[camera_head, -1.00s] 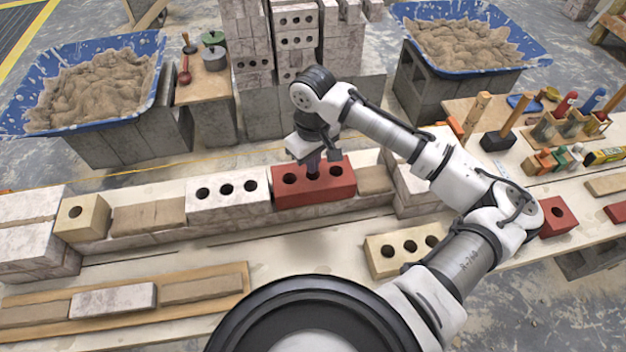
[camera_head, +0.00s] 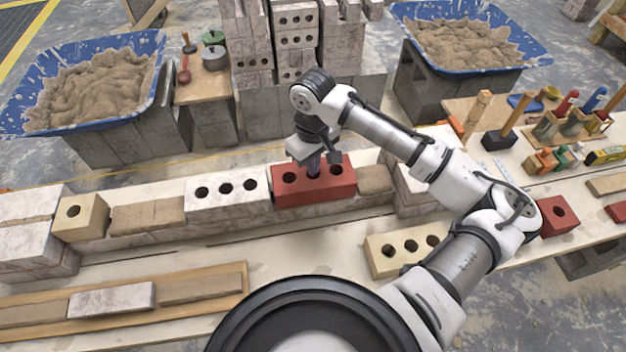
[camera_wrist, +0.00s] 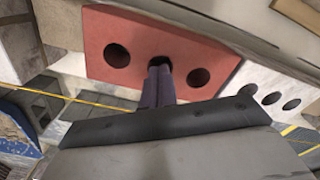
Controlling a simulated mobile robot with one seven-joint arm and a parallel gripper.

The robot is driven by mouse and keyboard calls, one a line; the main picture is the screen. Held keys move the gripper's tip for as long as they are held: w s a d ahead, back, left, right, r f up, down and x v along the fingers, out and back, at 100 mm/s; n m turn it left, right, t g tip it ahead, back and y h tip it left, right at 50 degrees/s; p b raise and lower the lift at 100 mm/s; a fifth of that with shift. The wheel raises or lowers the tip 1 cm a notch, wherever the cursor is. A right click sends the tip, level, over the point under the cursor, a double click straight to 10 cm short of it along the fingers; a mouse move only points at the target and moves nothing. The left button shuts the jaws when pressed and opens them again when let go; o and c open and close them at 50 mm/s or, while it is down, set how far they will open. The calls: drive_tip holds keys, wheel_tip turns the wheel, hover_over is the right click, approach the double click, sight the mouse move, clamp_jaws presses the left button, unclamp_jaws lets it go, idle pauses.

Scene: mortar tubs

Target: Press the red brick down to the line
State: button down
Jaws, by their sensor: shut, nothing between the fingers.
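The red brick (camera_head: 318,189) lies in the wall course, between a white three-hole brick (camera_head: 228,193) on its left and a tan mortar bed (camera_head: 375,180) on its right. A yellow line (camera_head: 240,150) shows just behind the wall. My gripper (camera_head: 314,172) is shut, pointing down onto the top of the red brick at its middle hole. In the wrist view, the shut fingers (camera_wrist: 158,72) meet the red brick (camera_wrist: 135,42) at the middle hole, with a hole showing on each side. Whether the tips press on the brick or sit slightly in the hole cannot be told.
A cream brick (camera_head: 82,217) stands further left on the wall. Another cream brick (camera_head: 400,249) lies on the front bench. Blue mortar tubs (camera_head: 150,45) (camera_head: 535,50) stand behind. Tools and small blocks crowd the right bench. A plank with bricks (camera_head: 200,307) lies front left.

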drive_tip(key=shift+s+f, duration=0.1)
drive_tip(key=shift+f, duration=0.5)
idle(1.1)
wheel_tip(320, 180, up, 5)
drive_tip(key=p, duration=0.4)
drive_tip(key=shift+r, duration=0.1)
idle(0.6)
